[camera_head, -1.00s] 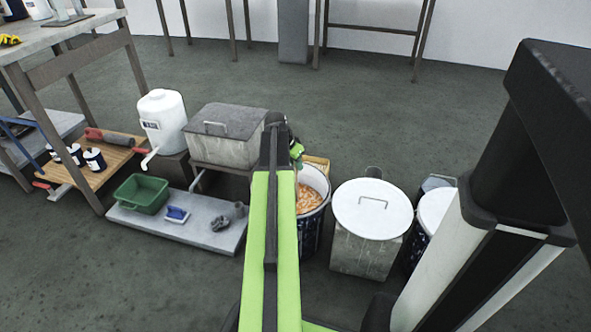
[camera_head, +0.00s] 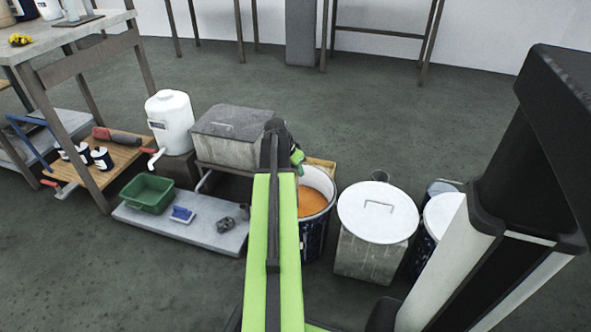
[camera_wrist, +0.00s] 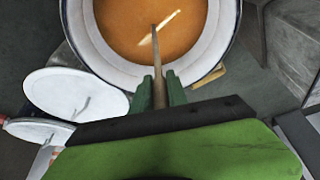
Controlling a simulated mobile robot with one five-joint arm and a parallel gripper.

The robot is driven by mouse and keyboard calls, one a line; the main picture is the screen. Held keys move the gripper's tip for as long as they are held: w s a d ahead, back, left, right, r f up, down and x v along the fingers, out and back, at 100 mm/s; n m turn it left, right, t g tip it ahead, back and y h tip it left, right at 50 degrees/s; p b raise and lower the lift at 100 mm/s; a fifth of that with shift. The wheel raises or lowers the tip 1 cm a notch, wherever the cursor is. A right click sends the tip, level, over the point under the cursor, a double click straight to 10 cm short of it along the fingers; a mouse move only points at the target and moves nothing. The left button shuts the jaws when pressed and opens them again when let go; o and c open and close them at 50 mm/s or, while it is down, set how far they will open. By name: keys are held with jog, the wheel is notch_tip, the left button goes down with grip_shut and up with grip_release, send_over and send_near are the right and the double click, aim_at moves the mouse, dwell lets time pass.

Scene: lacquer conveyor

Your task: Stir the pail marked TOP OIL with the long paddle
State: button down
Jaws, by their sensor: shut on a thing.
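A white-rimmed dark pail (camera_head: 312,237) stands just right of my arm in the head view, holding orange liquid. In the wrist view the pail (camera_wrist: 90,62) fills the top, with brown-orange liquid and one pale streak in it. The wording on its label cannot be read. My gripper (camera_wrist: 159,88) is shut on the paddle's wooden shaft (camera_wrist: 157,68), which reaches down over the liquid; its lower end is not seen. In the head view my gripper (camera_head: 297,160) is mostly hidden behind my arm, beside the pail.
A lidded bin (camera_head: 372,250) and another white-lidded pail (camera_head: 442,212) stand right of the pail. A grey lidded box (camera_head: 232,138) and white jug (camera_head: 168,120) are to the left. A grey slab (camera_head: 215,232) holds a green tub (camera_head: 147,193).

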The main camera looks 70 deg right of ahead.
notch_tip(320, 180, up, 30)
jog(key=p, duration=2.9)
jog(key=shift+w+a+f+p, duration=0.15)
jog(key=shift+a+p, duration=0.2)
jog(key=shift+a, duration=0.1)
notch_tip(320, 180, up, 5)
jog(key=p, duration=0.5)
